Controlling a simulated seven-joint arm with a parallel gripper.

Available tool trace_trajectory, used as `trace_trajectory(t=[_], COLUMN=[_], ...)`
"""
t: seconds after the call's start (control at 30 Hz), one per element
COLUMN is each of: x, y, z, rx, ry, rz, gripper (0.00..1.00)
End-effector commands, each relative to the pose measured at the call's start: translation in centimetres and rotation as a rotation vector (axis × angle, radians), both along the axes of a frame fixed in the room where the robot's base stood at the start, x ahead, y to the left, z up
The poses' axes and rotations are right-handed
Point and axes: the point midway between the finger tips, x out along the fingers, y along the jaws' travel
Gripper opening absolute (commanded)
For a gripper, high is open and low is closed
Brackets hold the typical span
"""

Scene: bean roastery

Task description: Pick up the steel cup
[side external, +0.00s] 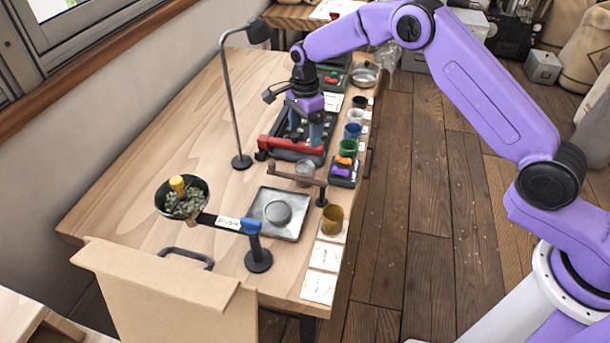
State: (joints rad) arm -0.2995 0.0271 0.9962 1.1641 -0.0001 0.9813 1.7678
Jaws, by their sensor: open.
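I cannot tell for certain which vessel is the steel cup. A small grey, shiny cup (305,168) stands near the table's middle right, partly behind a wooden bar. A wider silver round vessel (365,74) stands at the far right corner. My gripper (312,138) points down over the red and black tray (295,150). It is open, with no object visible between its fingers. It is beyond the small grey cup and on the near side of the silver vessel, apart from both. The arm partly hides the tray's contents.
A lamp (233,110) stands left of my gripper. Several cups, including a blue cup (352,131) and a green cup (348,148), line the right edge. A wooden bar (298,176) on a stand, a square metal plate (293,226) and a dark bowl (160,198) are nearer.

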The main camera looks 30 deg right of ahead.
Motion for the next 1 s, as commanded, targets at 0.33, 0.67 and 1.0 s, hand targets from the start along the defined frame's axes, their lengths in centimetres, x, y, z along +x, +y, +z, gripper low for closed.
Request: trace_trajectory(t=[0.33, 0.67, 1.0], x=[-0.2, -0.1, -0.6], y=[0.0, 0.0, 0.2], z=[-6.7, -9.3, -13.5], rx=[-0.001, 0.0, 0.0], ry=[0.004, 0.001, 0.001], rz=[0.003, 0.003, 0.003], gripper=[0.86, 0.86, 0.86])
